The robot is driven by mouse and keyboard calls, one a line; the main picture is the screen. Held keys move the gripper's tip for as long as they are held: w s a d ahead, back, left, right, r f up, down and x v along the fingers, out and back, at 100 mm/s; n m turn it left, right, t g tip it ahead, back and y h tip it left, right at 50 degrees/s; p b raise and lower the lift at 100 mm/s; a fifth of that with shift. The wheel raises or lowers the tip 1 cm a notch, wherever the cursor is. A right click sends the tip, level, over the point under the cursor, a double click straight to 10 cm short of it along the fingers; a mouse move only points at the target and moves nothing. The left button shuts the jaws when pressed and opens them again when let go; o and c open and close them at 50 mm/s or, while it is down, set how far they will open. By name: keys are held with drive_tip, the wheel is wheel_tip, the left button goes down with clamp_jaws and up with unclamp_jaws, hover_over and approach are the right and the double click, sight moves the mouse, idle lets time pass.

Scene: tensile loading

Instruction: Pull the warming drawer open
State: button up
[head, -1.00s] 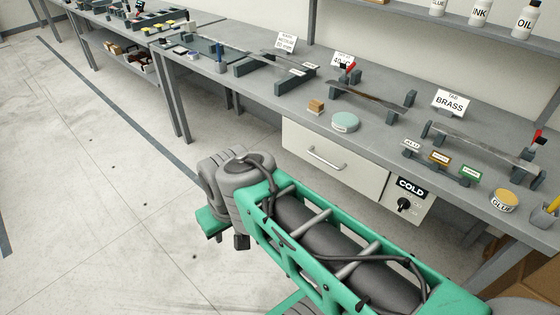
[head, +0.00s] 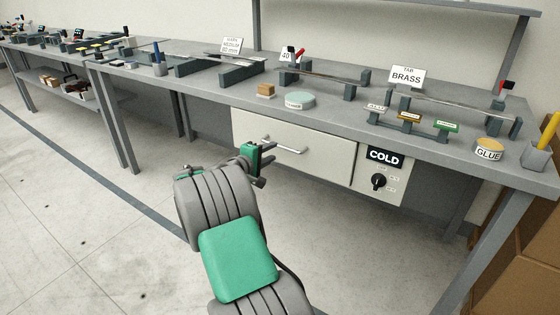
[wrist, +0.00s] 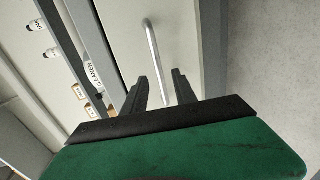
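The warming drawer (head: 325,157) is a pale front panel under the bench, with a silver bar handle (head: 285,145). It looks shut, its face flush with the control panel beside it. In the wrist view the handle (wrist: 154,55) runs lengthwise ahead of the fingers. The near end of the handle appears close to the gap between the fingertips; I cannot tell the exact distance. In the head view my arm covers part of the drawer's left lower area, and the fingers are hard to make out.
A control panel with a COLD sign (head: 385,156) and a black knob (head: 379,181) sits right of the drawer. The bench top (head: 335,112) above holds a cleaner tin (head: 300,101), specimen stands and a glue pot (head: 489,149). Cardboard boxes (head: 520,240) stand at right. The floor at left is clear.

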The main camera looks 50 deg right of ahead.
sight(279, 147)
drive_tip(key=b+x, duration=0.1)
drive_tip(key=x, duration=0.5)
drive_tip(key=shift+w+d, duration=0.1)
drive_tip(key=shift+d, duration=0.3)
clamp_jaws()
idle(0.9)
